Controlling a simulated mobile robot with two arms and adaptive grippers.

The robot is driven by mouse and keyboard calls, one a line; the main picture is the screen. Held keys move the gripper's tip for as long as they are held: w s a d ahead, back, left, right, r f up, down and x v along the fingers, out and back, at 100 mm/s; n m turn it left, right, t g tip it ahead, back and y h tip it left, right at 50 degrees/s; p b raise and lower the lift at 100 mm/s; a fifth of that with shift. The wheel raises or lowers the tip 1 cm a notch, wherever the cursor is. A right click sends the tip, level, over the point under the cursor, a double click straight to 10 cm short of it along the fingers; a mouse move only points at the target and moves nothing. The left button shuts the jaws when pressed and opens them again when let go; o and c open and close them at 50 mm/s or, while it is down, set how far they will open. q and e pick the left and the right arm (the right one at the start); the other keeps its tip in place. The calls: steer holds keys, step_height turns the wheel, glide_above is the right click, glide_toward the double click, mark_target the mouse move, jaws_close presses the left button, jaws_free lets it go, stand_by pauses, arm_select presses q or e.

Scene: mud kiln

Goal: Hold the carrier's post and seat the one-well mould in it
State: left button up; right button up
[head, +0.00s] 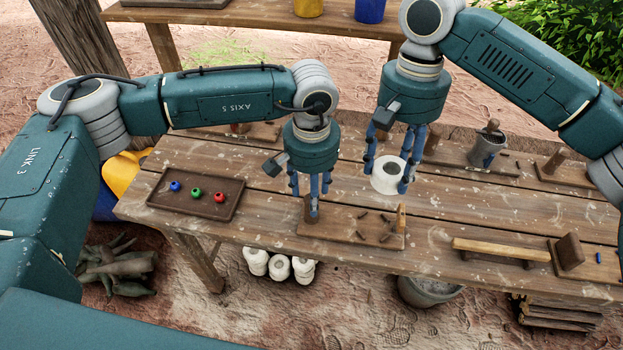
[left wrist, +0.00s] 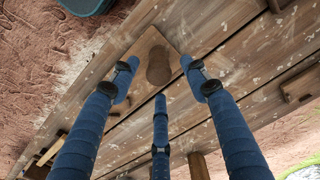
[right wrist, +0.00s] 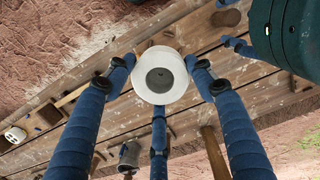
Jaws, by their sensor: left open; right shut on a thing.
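The carrier (head: 345,236) is a wooden board near the table's front edge, with a round brown post (head: 308,208) at its left end, several small dark pegs and an upright light block at its right end. My left gripper (head: 313,194) is open, its fingers just above and around the post. In the left wrist view the post (left wrist: 158,68) shows between the open fingers. The white one-well mould (head: 384,181) is in my right gripper (head: 391,172), behind and right of the carrier. In the right wrist view the mould (right wrist: 160,60) shows its single dark well.
A brown tray (head: 156,203) with blue, green and red balls lies at the left. A grey pot (head: 487,150) stands at the back right. A raised wooden bar (head: 490,249) and a wooden block (head: 569,251) are at the front right. Other boards with posts line the back.

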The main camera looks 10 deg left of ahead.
arm_select(q)
step_height(320, 180, down, 7)
steer(key=shift+r, duration=0.1)
stand_by(0.3)
jaws_close()
arm_select(e)
steer(key=shift+f, duration=0.1)
stand_by(0.5)
step_height(320, 180, down, 12)
steer(key=shift+r, duration=0.2)
